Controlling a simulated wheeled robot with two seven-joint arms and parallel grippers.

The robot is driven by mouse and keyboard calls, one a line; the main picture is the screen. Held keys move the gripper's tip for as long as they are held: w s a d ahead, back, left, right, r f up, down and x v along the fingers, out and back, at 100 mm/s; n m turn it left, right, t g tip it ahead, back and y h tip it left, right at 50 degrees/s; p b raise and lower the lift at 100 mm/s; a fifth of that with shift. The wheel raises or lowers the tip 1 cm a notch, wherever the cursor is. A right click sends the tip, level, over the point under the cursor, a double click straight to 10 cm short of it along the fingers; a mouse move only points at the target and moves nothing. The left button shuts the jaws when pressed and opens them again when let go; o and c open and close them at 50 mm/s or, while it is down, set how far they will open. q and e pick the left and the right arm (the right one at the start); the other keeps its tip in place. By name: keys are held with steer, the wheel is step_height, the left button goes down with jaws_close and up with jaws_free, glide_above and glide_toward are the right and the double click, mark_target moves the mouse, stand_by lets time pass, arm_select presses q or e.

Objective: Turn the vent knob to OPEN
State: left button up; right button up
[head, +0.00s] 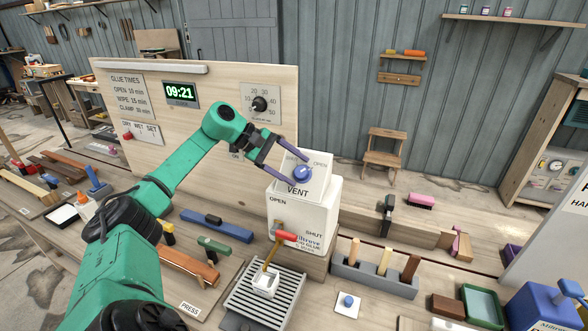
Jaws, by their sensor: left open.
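The vent knob (302,174) is a blue round knob on the sloped white top of a glue container (312,212). The word VENT is printed below the knob and OPEN to its upper right; any other label beside it is hidden or too small to read. I cannot tell clearly which way the knob points. My left gripper (302,169) reaches in from the left with its two purple fingers apart, one on the far side and one on the near side of the knob. I cannot tell whether they touch it. My right gripper is out of view.
A red-handled tap (286,236) sticks out of the container's front, above a small white cup (265,284) on a slatted tray (238,301). A rack of wooden-handled tools (372,277) stands to the right. A panel (205,110) with a timer and dial rises behind my left arm.

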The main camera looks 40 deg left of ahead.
arm_select(q)
steer(key=v, duration=1.4)
steer(key=shift+b, duration=0.35)
steer(key=shift+a, duration=0.1)
